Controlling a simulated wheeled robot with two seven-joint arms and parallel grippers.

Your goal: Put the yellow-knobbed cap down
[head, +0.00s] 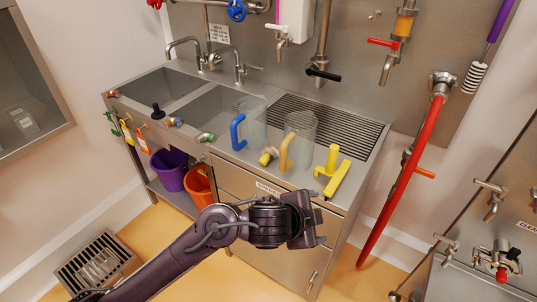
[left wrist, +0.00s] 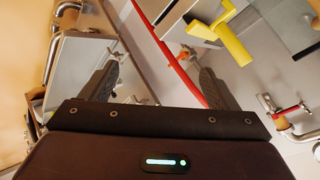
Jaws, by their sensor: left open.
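A small yellow-knobbed piece with a silvery body (head: 268,156), which looks like the cap, is at the sink counter's front edge, beside the orange-handled clear jug (head: 298,140). I cannot tell whether it lies loose or is fixed there. My left gripper (head: 318,220) is in front of the counter, below and to the right of this piece and apart from it. In the left wrist view the two fingers (left wrist: 158,82) are spread with nothing held between them. My right gripper is not in view.
A yellow T-shaped tool (head: 338,178) lies at the counter's front right corner and shows in the left wrist view (left wrist: 232,40). A blue-handled jug (head: 252,122) stands further left. A red pipe (head: 400,185) slopes down at the right. Purple (head: 168,170) and orange (head: 199,186) buckets stand below.

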